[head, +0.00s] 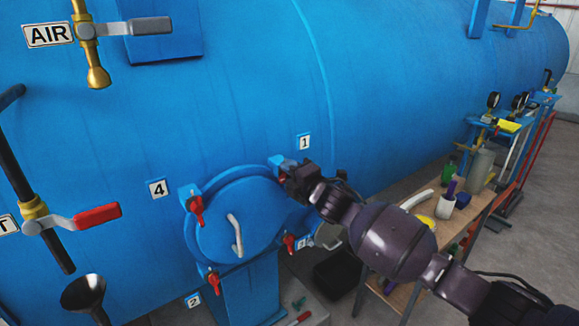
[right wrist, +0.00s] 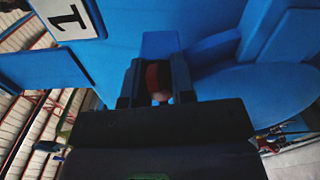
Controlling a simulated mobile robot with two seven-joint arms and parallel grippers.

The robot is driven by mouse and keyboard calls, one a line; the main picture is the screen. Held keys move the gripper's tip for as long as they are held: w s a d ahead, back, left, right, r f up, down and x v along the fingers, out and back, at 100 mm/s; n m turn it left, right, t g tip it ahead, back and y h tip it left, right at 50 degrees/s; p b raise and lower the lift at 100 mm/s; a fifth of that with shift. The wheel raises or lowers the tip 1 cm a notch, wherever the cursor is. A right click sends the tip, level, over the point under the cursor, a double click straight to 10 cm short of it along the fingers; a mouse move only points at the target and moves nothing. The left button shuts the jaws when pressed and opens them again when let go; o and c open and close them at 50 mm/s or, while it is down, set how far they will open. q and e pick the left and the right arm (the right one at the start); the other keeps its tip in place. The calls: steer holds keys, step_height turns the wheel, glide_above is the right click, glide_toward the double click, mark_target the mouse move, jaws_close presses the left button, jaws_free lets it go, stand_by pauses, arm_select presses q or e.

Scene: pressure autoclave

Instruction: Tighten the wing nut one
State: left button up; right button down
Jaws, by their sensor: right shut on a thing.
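The round blue hatch door (head: 235,262) with a pale curved handle (head: 236,235) is closed on the autoclave. Wing nut one is at its upper right, below the number 1 label (head: 304,142). My right gripper (head: 287,176) is at this nut and mostly hides it in the head view. In the right wrist view the gripper (right wrist: 157,88) is shut on the red wing nut (right wrist: 153,76), which shows between its two dark fingers. The nut's angle is hard to tell. My left gripper is in neither view.
Other red wing nuts sit by the number 4 label (head: 158,188), the number 2 label (head: 193,301) and the number 3 label (head: 302,242). A cluttered wooden table (head: 395,296) stands at right. A black funnel (head: 84,293) and red-handled valve (head: 97,215) are at left.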

steer(key=m+p, duration=0.1)
steer(key=m, duration=0.1)
steer(key=shift+m, duration=0.4)
steer(key=m, duration=0.2)
steer(key=shift+f+m+p, duration=0.15)
steer(key=shift+m+p, duration=0.25)
steer(key=m, duration=0.3)
steer(key=shift+f+m, duration=0.15)
steer(key=shift+m, duration=0.15)
steer(key=m, duration=0.5)
steer(key=shift+s+a, duration=0.1)
steer(key=shift+a, duration=0.05)
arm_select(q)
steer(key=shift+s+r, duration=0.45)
arm_select(e)
steer(key=m, duration=0.5)
steer(key=shift+s+a+f, duration=0.1)
steer(key=c, duration=1)
jaws_free()
steer(key=shift+o, duration=0.2)
